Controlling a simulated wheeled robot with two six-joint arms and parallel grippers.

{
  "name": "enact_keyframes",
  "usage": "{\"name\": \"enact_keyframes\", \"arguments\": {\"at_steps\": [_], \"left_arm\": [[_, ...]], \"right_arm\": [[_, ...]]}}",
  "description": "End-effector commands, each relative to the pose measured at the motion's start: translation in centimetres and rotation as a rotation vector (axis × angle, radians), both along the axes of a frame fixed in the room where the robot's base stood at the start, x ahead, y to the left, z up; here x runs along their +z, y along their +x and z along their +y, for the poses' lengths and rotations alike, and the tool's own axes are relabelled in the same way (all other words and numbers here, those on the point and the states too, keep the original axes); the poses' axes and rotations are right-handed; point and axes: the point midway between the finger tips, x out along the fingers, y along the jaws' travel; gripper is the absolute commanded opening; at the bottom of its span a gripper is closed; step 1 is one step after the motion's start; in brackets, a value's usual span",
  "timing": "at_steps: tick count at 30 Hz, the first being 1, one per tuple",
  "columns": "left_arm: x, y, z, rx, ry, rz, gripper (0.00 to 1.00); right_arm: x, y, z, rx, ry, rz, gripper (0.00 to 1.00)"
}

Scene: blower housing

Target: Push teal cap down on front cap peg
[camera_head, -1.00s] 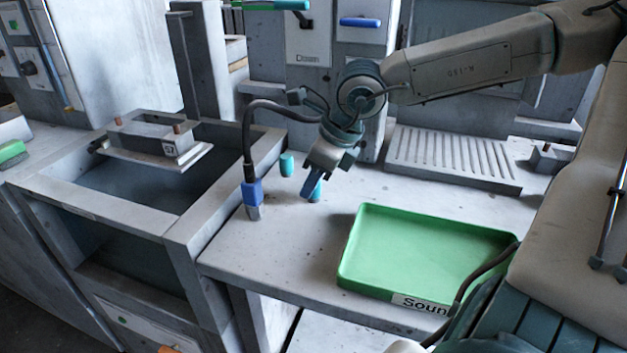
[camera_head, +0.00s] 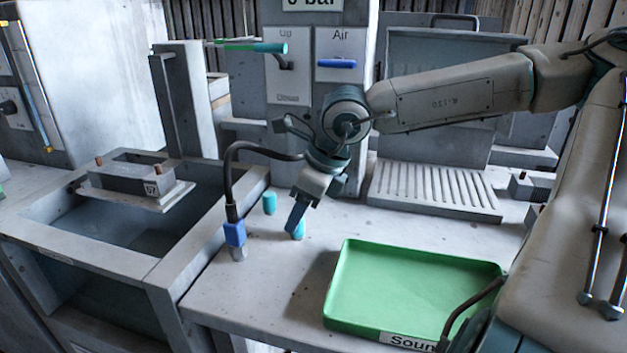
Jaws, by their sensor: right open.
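Two small teal caps stand on the grey bench. One teal cap (camera_head: 269,203) stands clear, left of my right gripper. The other teal cap (camera_head: 299,232) is at the tip of my right gripper (camera_head: 296,219), which partly hides it. The gripper points down and is open; I cannot tell whether its fingers are around or only beside this cap. On the left, a grey housing block (camera_head: 130,178) sits on a plate over the tank and carries two copper-coloured pegs, one at the left (camera_head: 99,161) and one at the right (camera_head: 156,169). Neither peg has a cap. My left gripper is out of view.
A green tray (camera_head: 415,285), empty, lies on the bench at front right. A blue connector (camera_head: 235,233) on a black hose stands left of the caps. A ribbed grey plate (camera_head: 435,188) is behind. An open tank (camera_head: 120,230) lies left of the bench.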

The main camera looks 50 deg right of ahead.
Motion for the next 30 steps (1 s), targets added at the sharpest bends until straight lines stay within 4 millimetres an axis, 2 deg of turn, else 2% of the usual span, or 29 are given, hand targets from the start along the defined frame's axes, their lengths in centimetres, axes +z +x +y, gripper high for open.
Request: {"name": "enact_keyframes", "arguments": {"at_steps": [9,15,21,30], "left_arm": [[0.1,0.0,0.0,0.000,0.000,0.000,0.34],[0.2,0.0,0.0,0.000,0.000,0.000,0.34],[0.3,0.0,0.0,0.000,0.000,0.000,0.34],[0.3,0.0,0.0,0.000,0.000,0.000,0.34]], "right_arm": [[4.9,-1.7,-0.9,-0.001,0.002,-0.006,0.51],[7.1,-2.6,-1.3,-0.001,-0.001,-0.003,0.51],[7.9,-2.9,-1.5,0.000,0.000,-0.001,0.51],[7.9,-2.9,-1.5,0.000,0.001,0.000,0.51]]}}
